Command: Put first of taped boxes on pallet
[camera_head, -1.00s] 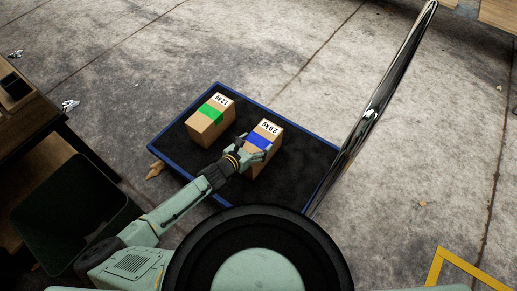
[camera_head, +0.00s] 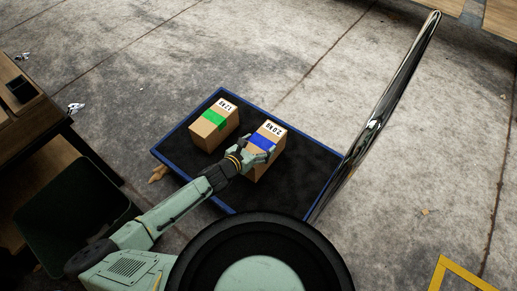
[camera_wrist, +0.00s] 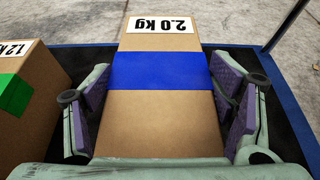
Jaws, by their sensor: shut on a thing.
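Two cardboard boxes stand on a black cart deck with a blue rim (camera_head: 300,197). The box with blue tape (camera_head: 267,132), labelled 2.0 kg, also fills the middle of the wrist view (camera_wrist: 160,125). My gripper (camera_head: 258,148) is shut on this box, with its padded fingers on either side in the wrist view (camera_wrist: 163,78). I cannot tell whether the box is lifted off the deck. The box with green tape (camera_head: 214,123) stands apart to the left and shows partly at the wrist view's left edge (camera_wrist: 30,95).
A chrome handle (camera_head: 390,92) rises from the cart's right side. A wooden table (camera_head: 30,112) and a dark bin (camera_head: 75,215) stand at the left. Wooden boards (camera_head: 466,10) show at the top right. Yellow floor marking (camera_head: 460,268) lies lower right. The concrete floor beyond the cart is open.

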